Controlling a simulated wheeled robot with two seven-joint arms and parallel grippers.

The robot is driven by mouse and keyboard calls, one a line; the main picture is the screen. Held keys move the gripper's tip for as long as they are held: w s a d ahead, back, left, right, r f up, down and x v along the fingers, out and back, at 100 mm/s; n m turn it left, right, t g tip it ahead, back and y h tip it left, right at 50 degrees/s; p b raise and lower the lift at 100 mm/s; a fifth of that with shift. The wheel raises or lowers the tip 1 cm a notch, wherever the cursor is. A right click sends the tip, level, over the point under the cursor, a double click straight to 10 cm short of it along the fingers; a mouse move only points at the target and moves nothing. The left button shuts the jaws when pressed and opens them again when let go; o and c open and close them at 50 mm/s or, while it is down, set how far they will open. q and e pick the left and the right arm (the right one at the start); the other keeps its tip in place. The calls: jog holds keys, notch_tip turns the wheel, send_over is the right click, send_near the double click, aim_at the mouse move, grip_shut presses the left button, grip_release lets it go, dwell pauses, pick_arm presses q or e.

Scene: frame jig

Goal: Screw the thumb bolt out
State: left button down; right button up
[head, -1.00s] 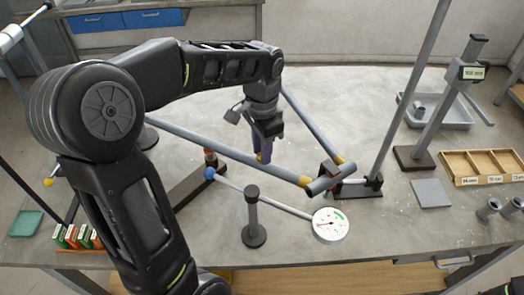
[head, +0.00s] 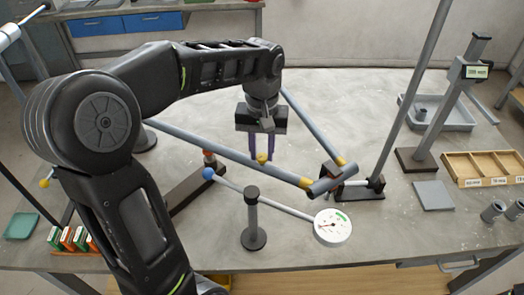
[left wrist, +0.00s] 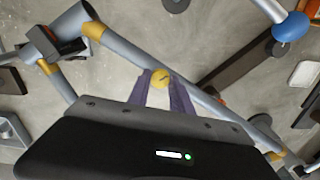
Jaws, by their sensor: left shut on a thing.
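The yellow thumb bolt (head: 262,158) sits at the grey frame tube (head: 220,150), in front of my left gripper. My left gripper (head: 262,156) points down with its purple fingers on both sides of the bolt head, shut on it. In the left wrist view the round yellow head (left wrist: 161,78) shows between the fingertips, beside the frame tube (left wrist: 150,66). The bolt's shank is hidden, so I cannot tell how deep it sits. My right gripper is out of view.
A dial gauge (head: 332,228) on a stand, with a blue ball (head: 208,174) at its arm's end, stands in front of the tube. A slanted grey post (head: 415,95) rises to the right. A wooden tray (head: 484,166) and a grey plate (head: 433,195) lie further right.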

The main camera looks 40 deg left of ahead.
pick_arm(q)
jog(key=n, duration=0.6)
jog(key=shift+s+f+n+b, duration=0.1)
jog(key=shift+n+b, duration=0.2)
jog(key=shift+b, duration=0.1)
jog(key=c, duration=1.1)
grip_release()
jog(key=shift+c, duration=0.2)
